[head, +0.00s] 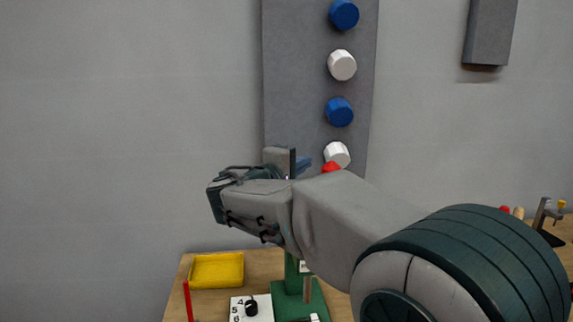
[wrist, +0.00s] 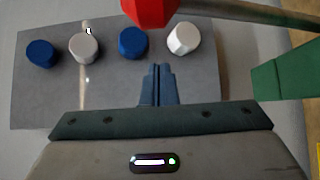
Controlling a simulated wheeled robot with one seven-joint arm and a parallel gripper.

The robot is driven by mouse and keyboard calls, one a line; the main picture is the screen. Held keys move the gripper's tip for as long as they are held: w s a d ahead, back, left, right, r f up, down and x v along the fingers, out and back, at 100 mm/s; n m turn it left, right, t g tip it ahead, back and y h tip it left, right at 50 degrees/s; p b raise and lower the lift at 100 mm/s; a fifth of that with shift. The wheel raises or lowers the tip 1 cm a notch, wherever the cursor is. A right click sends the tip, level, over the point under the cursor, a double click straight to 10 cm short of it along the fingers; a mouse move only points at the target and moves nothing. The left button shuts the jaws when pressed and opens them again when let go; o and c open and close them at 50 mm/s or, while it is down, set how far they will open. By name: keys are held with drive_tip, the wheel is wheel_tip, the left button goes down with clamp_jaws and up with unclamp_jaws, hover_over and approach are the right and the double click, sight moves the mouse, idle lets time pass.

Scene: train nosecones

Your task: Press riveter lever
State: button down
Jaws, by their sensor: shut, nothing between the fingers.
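The riveter's green body (head: 292,295) stands on the wooden bench, partly hidden behind my arm. Its lever ends in a red knob (head: 331,167), which just shows above my arm in the head view. In the wrist view the red knob (wrist: 150,10) is at the top edge, with the grey lever rod (wrist: 255,12) running right from it and a green part of the riveter (wrist: 285,72) at the right. My gripper (wrist: 157,70) is shut and empty, its fingertips just below the knob in the picture, with a visible gap. In the head view the gripper (head: 302,164) is left of the knob.
A grey wall panel (head: 291,70) carries blue and white round knobs behind the gripper. A yellow tray (head: 217,271), a red rod (head: 188,300) and a white dial plate (head: 251,308) are on the wooden bench (head: 262,262). More tools stand at the far right.

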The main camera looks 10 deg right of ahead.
drive_tip(key=s, duration=0.1)
drive_tip(key=s+d, duration=0.1)
drive_tip(key=s, duration=0.1)
drive_tip(key=shift+s+d+p, duration=0.3)
drive_tip(key=shift+d+p, duration=0.1)
drive_tip(key=shift+f+b, duration=0.15)
drive_tip(key=shift+b, duration=0.15)
